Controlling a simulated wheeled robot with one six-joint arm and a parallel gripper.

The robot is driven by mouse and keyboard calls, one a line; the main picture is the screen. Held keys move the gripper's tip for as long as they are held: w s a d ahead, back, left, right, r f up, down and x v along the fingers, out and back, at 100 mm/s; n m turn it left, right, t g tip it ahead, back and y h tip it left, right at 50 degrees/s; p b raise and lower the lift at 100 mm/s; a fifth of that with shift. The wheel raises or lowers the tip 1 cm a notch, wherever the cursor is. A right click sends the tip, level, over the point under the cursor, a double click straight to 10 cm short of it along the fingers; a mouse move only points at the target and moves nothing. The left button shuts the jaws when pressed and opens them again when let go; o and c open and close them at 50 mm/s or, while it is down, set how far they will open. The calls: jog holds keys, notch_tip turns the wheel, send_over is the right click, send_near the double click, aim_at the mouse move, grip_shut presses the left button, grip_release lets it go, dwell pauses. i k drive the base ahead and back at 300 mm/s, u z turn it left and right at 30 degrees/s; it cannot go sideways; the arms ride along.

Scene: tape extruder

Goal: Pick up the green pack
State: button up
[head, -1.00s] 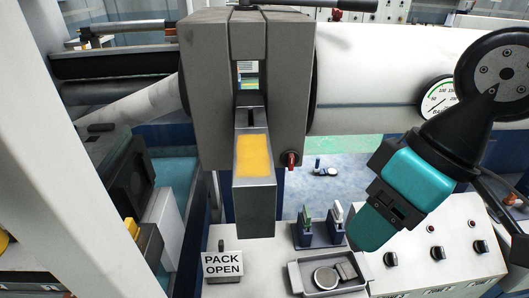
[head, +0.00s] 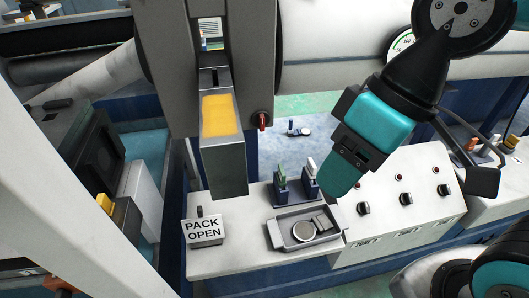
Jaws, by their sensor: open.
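A small upright green pack (head: 281,178) stands in the left slot of a dark blue two-slot holder (head: 296,199) on the pale bench top. A white pack (head: 311,169) stands in the right slot. My gripper (head: 336,178), teal and black, hangs just right of the holder, its tip overlapping the holder's right edge in the picture. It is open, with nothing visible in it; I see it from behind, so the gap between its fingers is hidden. I cannot tell how far it is from the packs in depth.
A grey tray (head: 274,236) with a round metal piece lies in front of the holder. A "PACK OPEN" sign (head: 204,230) stands left. A metal chute with a yellow panel (head: 220,116) hangs left of the holder. A sloped knob panel (head: 405,215) is to the right.

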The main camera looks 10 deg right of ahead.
aim_at(280, 174)
jog(key=u, duration=2.3)
jog(key=k, duration=0.85)
jog(key=z, duration=1.2)
jog(key=i, duration=0.5)
jog(key=u, duration=0.05)
